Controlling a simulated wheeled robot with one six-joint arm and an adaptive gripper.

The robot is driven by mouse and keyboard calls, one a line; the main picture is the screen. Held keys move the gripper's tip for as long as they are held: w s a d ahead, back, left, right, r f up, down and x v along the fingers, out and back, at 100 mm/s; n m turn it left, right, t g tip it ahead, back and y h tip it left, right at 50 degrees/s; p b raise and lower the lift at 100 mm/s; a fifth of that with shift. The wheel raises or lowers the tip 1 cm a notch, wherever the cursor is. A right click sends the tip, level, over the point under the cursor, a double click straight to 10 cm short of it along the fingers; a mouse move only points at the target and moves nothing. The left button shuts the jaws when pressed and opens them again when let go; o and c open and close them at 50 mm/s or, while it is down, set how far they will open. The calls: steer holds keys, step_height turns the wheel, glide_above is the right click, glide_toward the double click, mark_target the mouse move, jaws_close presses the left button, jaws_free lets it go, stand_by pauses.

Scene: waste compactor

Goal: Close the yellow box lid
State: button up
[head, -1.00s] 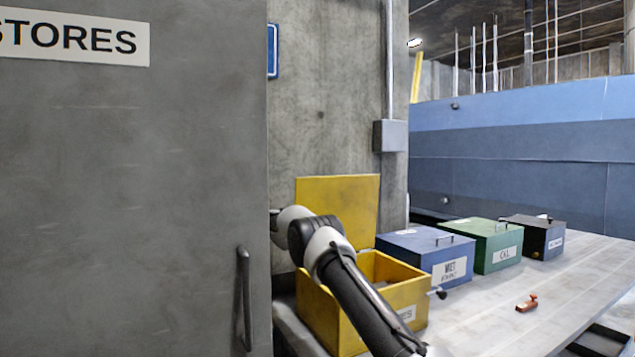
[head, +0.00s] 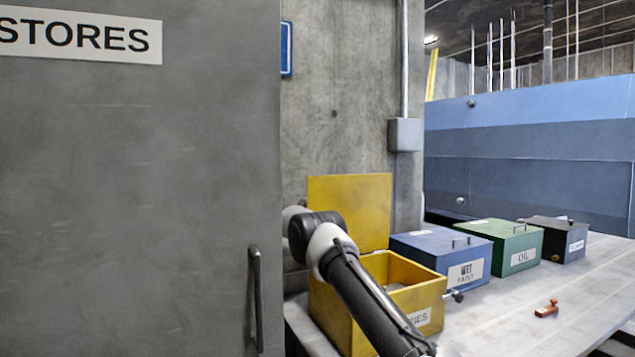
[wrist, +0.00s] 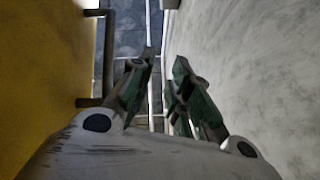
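The yellow box (head: 420,300) stands on the bench at the front left end in the head view. Its yellow lid (head: 350,205) stands open, roughly upright, at the back of the box. My arm crosses in front of the box, and its far end passes behind the lid's left edge, so the gripper is hidden there. In the wrist view a yellow surface, apparently the lid's outer face (wrist: 40,70), with a dark handle (wrist: 107,55), fills the left side. My gripper (wrist: 164,60) is beside it, fingers partly apart with nothing between them. I see no contact with the lid.
A concrete wall (head: 345,100) rises behind the lid and shows close on the wrist view's right. Blue (head: 465,272), green (head: 522,258) and black (head: 573,245) closed boxes stand to the right. A small red object (head: 546,309) lies on the bench. A grey door (head: 140,200) fills the left.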

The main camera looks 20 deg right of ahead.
mark_target(346, 186)
steer(key=shift+w+r+n+t+y, duration=0.15)
steer(key=shift+w+r+n+t, duration=0.3)
steer(key=shift+t, duration=0.4)
steer(key=shift+w+r+n+t+y, duration=0.1)
steer(key=shift+w+r+n+t, duration=0.2)
steer(key=shift+r+t, duration=0.45)
steer(key=shift+w+r+n+t+y, duration=0.15)
steer(key=shift+w+r+n+t, duration=0.25)
steer(key=shift+t, duration=0.6)
steer(key=shift+s+f, duration=0.1)
steer(key=s+f+m+g, duration=0.7)
steer(key=g, duration=0.6)
steer(key=shift+n, duration=0.25)
steer(key=x, duration=0.7)
steer(key=shift+a+r, duration=0.2)
steer(key=shift+r, duration=0.1)
jaws_close()
